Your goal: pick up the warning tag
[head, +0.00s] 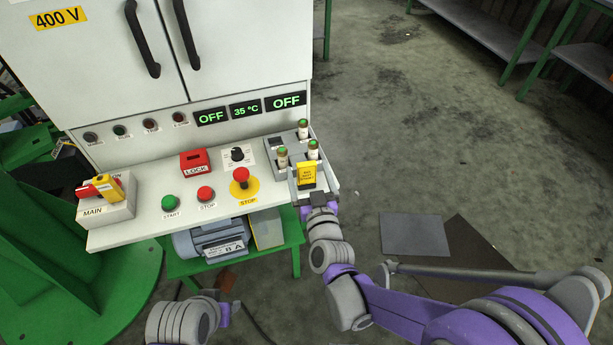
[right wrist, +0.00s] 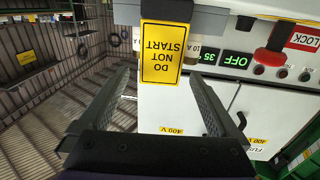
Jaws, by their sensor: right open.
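The warning tag (head: 307,174) is a yellow plate with black lettering at the right end of the console, by the fuse holders. In the right wrist view the tag (right wrist: 166,52) appears upside down and reads "DO NOT START". My right gripper (head: 309,187) is at the console's front right corner, just in front of the tag. In the right wrist view its two fingers (right wrist: 159,74) are spread wide, with the tag between and beyond their tips; I cannot tell whether they touch it.
Several fuses with green tops (head: 303,130) stand close behind and beside the tag. A red emergency stop (head: 241,176), a black knob (head: 237,154) and a red LOCK box (head: 194,160) are to the left. The cabinet (head: 235,60) rises behind.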

